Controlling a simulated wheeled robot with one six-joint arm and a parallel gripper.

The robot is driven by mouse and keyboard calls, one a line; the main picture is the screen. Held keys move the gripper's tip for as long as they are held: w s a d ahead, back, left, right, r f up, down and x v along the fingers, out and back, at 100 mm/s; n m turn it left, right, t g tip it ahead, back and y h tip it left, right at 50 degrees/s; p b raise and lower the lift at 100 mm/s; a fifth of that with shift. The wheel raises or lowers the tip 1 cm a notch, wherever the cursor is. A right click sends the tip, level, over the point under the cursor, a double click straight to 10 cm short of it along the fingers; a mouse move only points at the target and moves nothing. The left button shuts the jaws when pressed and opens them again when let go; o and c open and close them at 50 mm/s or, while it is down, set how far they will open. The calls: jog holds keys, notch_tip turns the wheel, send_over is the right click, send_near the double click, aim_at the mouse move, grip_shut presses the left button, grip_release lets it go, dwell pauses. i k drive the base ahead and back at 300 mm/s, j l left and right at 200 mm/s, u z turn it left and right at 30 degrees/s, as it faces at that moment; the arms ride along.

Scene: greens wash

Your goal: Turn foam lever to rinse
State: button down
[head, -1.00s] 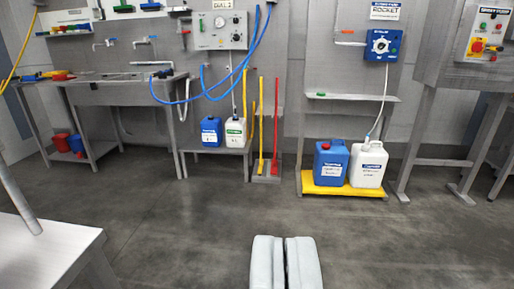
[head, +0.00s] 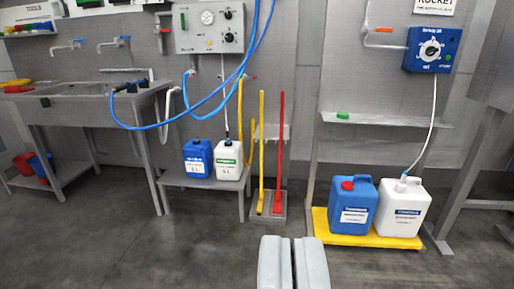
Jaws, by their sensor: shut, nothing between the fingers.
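My gripper (head: 292,242) shows at the bottom centre of the head view, its two pale fingers shut with nothing between them, over bare floor. It is far from the wall and touches nothing. A grey control panel (head: 192,38) with a gauge and black knobs hangs on the wall at upper left of centre. A blue dosing box (head: 431,50) with a round dial hangs at upper right. A small orange-handled fitting (head: 384,30) is left of that box. I cannot tell which of these fittings is the foam lever.
Blue and white jugs stand on a low shelf (head: 203,181) and on a yellow tray (head: 340,237). Yellow and red poles stand between them. A sink bench (head: 150,95) is at left, with a blue hose (head: 170,120) looping from it. The floor (head: 120,255) ahead is clear.

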aim_at(184, 28)
jog(key=i+u, duration=0.15)
jog(key=i, duration=0.4)
jog(key=i+l+u, duration=0.15)
jog(key=i, duration=0.4)
jog(key=i+l+u, duration=0.15)
jog(key=i, duration=0.4)
jog(key=i+l+u, duration=0.45)
jog(key=i, duration=0.15)
